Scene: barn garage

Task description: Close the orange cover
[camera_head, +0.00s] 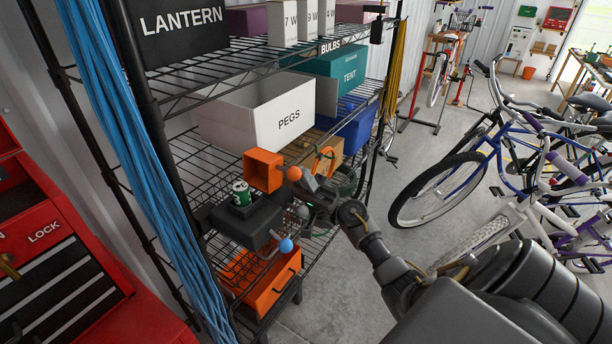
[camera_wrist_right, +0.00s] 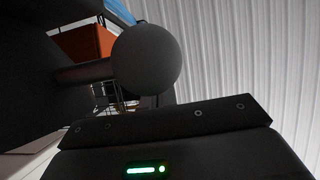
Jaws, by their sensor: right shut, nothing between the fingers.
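An orange open-sided box-like piece (camera_head: 263,170), which looks like the cover, stands tilted up with its hollow side showing above a dark unit (camera_head: 243,222) on the wire shelf. An orange shape also shows in the right wrist view (camera_wrist_right: 85,43). Ball knobs stand close by: an orange one (camera_head: 294,173), a blue one (camera_head: 286,245) and a grey one (camera_head: 302,212). A grey ball (camera_wrist_right: 146,60) is large in the right wrist view. My right gripper (camera_head: 309,186) is shut and empty, just right of the cover; contact cannot be told. My left gripper is out of view.
A green can (camera_head: 241,193) stands on the dark unit. An orange bin (camera_head: 273,286) is below. The white PEGS box (camera_head: 262,113) and blue bin (camera_head: 350,127) sit behind. A shelf post and blue cables (camera_head: 130,150) are left; bicycles (camera_head: 480,165) are right.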

